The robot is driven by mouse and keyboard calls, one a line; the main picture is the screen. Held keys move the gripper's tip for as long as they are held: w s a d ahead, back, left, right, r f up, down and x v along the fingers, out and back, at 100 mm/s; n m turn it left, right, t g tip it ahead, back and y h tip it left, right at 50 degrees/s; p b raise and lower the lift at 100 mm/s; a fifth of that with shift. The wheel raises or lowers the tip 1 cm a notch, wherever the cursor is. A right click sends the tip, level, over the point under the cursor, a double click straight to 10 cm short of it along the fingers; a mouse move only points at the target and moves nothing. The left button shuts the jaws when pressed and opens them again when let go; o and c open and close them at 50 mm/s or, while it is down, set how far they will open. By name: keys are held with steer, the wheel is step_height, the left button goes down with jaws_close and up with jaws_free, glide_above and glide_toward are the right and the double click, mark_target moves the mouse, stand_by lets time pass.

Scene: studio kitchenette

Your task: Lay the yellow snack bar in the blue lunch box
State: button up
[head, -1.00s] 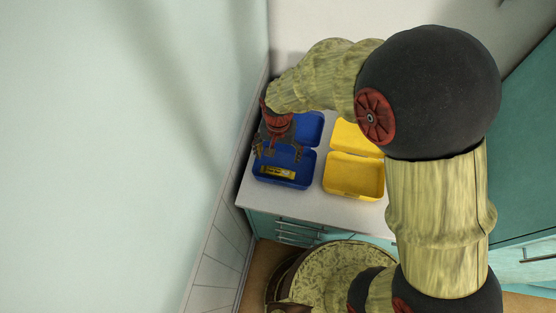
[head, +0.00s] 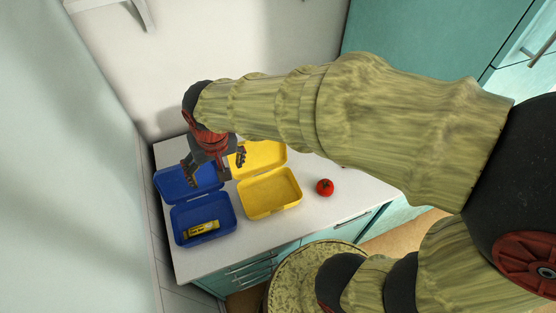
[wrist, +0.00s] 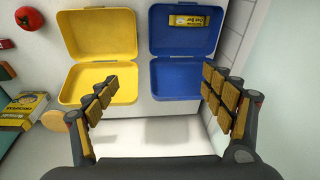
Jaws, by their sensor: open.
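The yellow snack bar (head: 202,229) lies flat inside the front compartment of the open blue lunch box (head: 229,234). In the wrist view the snack bar (wrist: 188,20) lies along the far wall of that compartment of the blue lunch box (wrist: 181,62). My gripper (head: 216,169) is open and empty, above the counter near the lid of the blue box and the yellow lunch box. Nothing touches the bar except the box.
An open yellow lunch box (head: 270,209) stands beside the blue one on the white counter (head: 318,217). A red tomato (head: 325,187) sits to its right. A yellow carton (wrist: 24,112) and a round tan item (wrist: 54,121) show at left in the wrist view. Walls bound the counter.

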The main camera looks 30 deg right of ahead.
steer(key=s+d+r+n+t, duration=0.1)
steer(key=s+d+r+t, duration=0.2)
steer(key=s+d+r, duration=0.7)
steer(key=shift+s+d+h, duration=0.4)
steer(key=shift+s+d, duration=0.35)
steer(key=shift+s, duration=0.1)
steer(key=shift+f, duration=0.2)
